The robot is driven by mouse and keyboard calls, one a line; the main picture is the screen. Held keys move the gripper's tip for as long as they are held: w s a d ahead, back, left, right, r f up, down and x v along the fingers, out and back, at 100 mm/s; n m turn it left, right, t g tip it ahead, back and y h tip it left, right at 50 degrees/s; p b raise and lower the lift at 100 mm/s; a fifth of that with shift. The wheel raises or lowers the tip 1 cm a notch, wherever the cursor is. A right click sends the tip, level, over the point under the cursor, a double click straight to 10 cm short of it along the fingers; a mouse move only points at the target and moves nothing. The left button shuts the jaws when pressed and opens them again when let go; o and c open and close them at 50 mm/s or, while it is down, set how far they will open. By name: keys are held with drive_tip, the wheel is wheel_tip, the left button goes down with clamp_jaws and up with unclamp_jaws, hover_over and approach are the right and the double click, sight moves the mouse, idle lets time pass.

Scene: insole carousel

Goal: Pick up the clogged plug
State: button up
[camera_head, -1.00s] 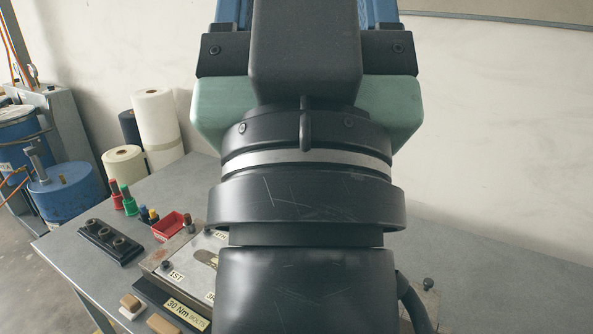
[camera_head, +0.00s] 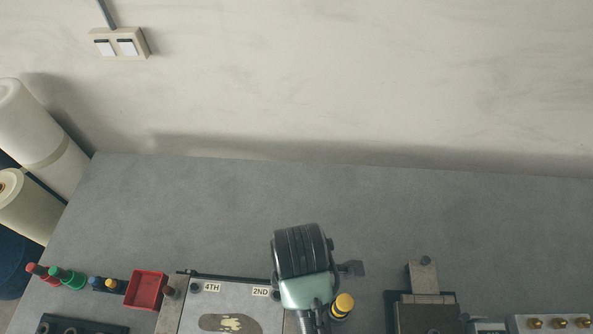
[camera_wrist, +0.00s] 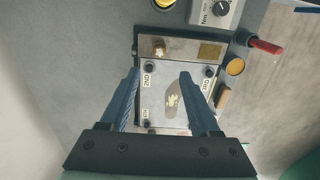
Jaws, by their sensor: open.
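My gripper (camera_wrist: 160,74) is open and empty in the wrist view, its two blue fingers apart above the metal mould plate (camera_wrist: 154,100). The plate has an insole-shaped hollow with pale crumbs in it and corner labels; it also shows in the head view (camera_head: 190,318). I cannot tell whether this piece is the clogged plug. In the head view my wrist covers the plate's right side and hides the fingers.
A white block (camera_head: 515,321) with brass plugs (camera_head: 560,323) stands at the right edge. A red tray (camera_head: 147,289) and green (camera_head: 68,278) and red-capped pieces lie left. A yellow knob (camera_head: 342,303) is beside my wrist. The back of the bench (camera_head: 200,205) is clear.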

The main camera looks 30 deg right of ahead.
wheel_tip(320, 180, down, 6)
drive_tip(key=shift+s+f, duration=0.1)
drive_tip(key=shift+s, duration=0.05)
drive_tip(key=shift+a+f+p, duration=0.1)
drive_tip(key=shift+f+p, duration=0.95)
drive_tip(key=shift+f, duration=1.9)
drive_tip(key=shift+c, duration=0.3)
drive_tip(key=shift+w, duration=0.2)
clamp_jaws()
